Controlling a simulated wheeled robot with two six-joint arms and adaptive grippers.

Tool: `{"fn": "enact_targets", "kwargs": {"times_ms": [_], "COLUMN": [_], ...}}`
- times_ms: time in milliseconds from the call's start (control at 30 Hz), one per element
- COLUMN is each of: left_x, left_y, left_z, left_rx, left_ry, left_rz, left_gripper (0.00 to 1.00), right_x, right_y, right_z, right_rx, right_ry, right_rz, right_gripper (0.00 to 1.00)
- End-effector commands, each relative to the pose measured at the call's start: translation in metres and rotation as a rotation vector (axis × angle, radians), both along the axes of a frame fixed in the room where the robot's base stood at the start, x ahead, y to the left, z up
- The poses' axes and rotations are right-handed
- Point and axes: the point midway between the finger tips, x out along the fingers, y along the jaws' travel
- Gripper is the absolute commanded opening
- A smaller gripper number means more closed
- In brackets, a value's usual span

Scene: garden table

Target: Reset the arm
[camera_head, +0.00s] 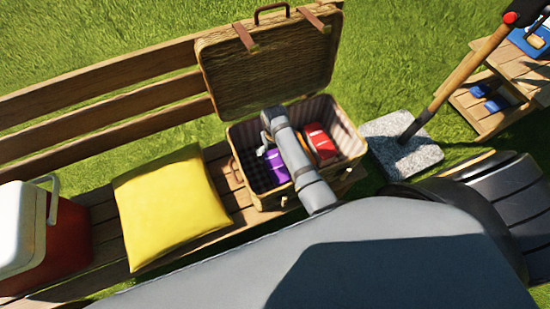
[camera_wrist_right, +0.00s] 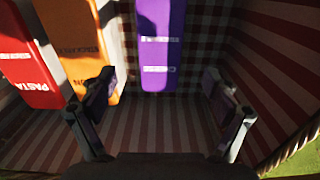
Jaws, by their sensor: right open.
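My right arm reaches into an open wicker picnic basket (camera_head: 352,149) on the bench. Its gripper (camera_wrist_right: 159,86) is open and empty inside the basket, over the striped lining. Ahead of the fingers, a purple box (camera_wrist_right: 161,40) stands between them in the wrist view. An orange box (camera_wrist_right: 88,45) is by the left finger, and a red box (camera_wrist_right: 28,60) marked PASTA is farther left. In the head view the purple box (camera_head: 276,167) and the red box (camera_head: 319,139) show on either side of my arm, which hides part of the orange box. My left gripper is not in view.
The basket's raised lid (camera_head: 270,65) stands behind my arm. A yellow cushion (camera_head: 170,205) and a red cooler with white lid (camera_head: 65,240) are on the wooden bench (camera_head: 100,215) to the left. A stone base (camera_head: 400,145) with a pole stands right of the basket.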

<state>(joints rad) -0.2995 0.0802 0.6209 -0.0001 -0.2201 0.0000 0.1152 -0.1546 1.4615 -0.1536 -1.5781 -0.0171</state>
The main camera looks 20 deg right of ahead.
Motion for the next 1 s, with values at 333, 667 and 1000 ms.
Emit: {"fn": "enact_targets", "kwargs": {"times_ms": [333,667,1000], "left_x": [0.000,0.000,-0.001], "left_y": [0.000,0.000,0.000], "left_z": [0.007,0.006,0.046], "left_rx": [0.000,0.000,0.000], "left_ry": [0.000,0.001,0.002], "left_rz": [0.000,0.000,0.000], "left_gripper": [0.40,0.40,0.40], "right_x": [0.000,0.000,0.000], "right_y": [0.000,0.000,0.000], "right_z": [0.029,0.029,0.069], "right_rx": [0.001,0.000,0.000], "right_ry": [0.001,0.000,0.000], "right_rz": [0.000,0.000,0.000], "right_gripper": [0.88,0.88,0.88]}}
